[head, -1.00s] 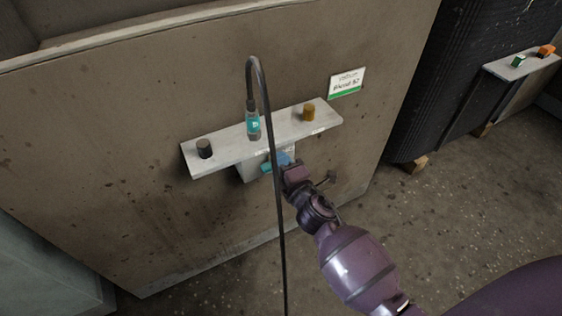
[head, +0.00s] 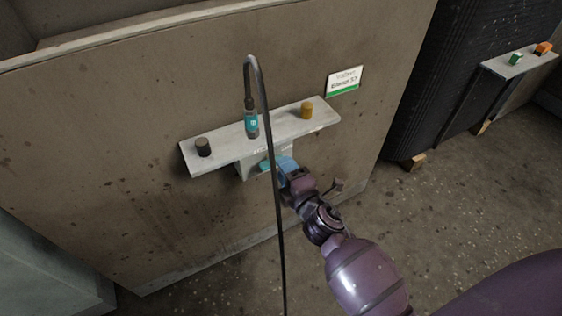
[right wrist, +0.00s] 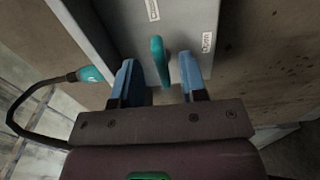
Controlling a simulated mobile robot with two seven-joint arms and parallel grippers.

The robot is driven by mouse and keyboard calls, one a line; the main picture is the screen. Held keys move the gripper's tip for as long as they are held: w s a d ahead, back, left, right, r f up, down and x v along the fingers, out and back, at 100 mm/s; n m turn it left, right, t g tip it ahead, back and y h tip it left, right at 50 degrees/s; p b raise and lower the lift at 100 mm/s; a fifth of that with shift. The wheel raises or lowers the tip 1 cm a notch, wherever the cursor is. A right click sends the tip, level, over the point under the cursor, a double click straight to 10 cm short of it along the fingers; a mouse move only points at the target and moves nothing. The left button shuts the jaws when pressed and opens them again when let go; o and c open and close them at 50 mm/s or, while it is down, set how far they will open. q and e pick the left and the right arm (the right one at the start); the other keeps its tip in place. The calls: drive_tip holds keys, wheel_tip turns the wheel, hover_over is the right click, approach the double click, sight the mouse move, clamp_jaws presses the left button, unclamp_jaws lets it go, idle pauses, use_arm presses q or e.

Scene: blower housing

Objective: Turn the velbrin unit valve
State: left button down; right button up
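The velbrin unit is the tan panel (head: 130,180) with a white and green label (head: 344,81). A grey valve box (head: 244,172) sits under its shelf. The teal valve handle (head: 266,166) sticks out from the box, partly hidden by my gripper in the head view. My right gripper (head: 284,164) is at the box. In the right wrist view the teal handle (right wrist: 160,58) stands between the two blue fingers of the right gripper (right wrist: 158,68), with a visible gap on both sides. The gripper is open. My left gripper is not in view.
The grey shelf (head: 228,140) above carries a black knob (head: 203,147), an amber knob (head: 306,110) and a teal connector (head: 251,124) on a black hose (head: 272,150) that hangs in front. A black ribbed unit (head: 440,90) stands at right. The floor (head: 450,200) is clear.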

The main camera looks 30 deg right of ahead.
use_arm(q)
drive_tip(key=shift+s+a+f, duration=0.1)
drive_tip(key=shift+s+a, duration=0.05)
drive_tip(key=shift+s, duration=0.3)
use_arm(e)
drive_tip(key=s, duration=0.7)
drive_tip(key=shift+s, duration=0.15)
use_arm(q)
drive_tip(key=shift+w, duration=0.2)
use_arm(e)
drive_tip(key=shift+d, duration=0.1)
